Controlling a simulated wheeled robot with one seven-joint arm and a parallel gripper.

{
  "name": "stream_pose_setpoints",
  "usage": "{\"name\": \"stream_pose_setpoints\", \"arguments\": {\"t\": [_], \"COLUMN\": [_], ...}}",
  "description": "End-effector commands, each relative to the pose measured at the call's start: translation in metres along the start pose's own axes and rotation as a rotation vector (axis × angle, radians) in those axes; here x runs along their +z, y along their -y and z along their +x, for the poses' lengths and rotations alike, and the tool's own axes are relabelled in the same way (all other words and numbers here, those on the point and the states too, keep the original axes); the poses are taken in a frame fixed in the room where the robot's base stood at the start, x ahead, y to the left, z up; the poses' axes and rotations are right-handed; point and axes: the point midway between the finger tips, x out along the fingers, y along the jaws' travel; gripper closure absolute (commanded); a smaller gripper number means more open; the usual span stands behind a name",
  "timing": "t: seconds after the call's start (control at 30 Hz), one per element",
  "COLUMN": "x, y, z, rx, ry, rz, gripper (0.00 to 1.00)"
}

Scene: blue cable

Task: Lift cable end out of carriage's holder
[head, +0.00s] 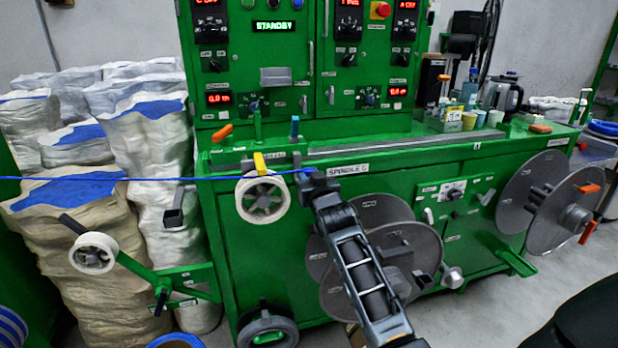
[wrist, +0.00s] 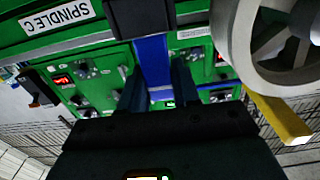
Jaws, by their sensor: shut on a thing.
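The blue cable (head: 120,179) runs nearly level from the left edge of the head view, across the white pulley, to my gripper (head: 310,174). My gripper is shut on its end, just left of the SPINDLE C label. In the wrist view my two dark fingers (wrist: 158,95) stand on either side of a broad blue piece (wrist: 153,60), which reaches down from a black block (wrist: 140,18). A thin blue line, apparently the cable, leaves the fingers to the right. I cannot tell whether the end still touches the carriage's holder.
The white pulley (head: 262,198) with a yellow tab (head: 260,163) is close left of my gripper. A blue lever (head: 294,127) stands just above on the green machine (head: 340,160). Grey reel discs (head: 410,262) lie behind my arm. White sacks (head: 150,135) crowd the left.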

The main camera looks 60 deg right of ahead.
Motion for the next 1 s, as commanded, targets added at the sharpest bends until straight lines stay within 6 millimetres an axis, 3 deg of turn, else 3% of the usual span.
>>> {"name": "stream_pose_setpoints", "arguments": {"t": [1.0], "x": [-0.039], "y": [0.0], "z": [0.0], "rx": [0.0], "ry": [-0.001], "rz": [0.0], "gripper": [1.0]}}
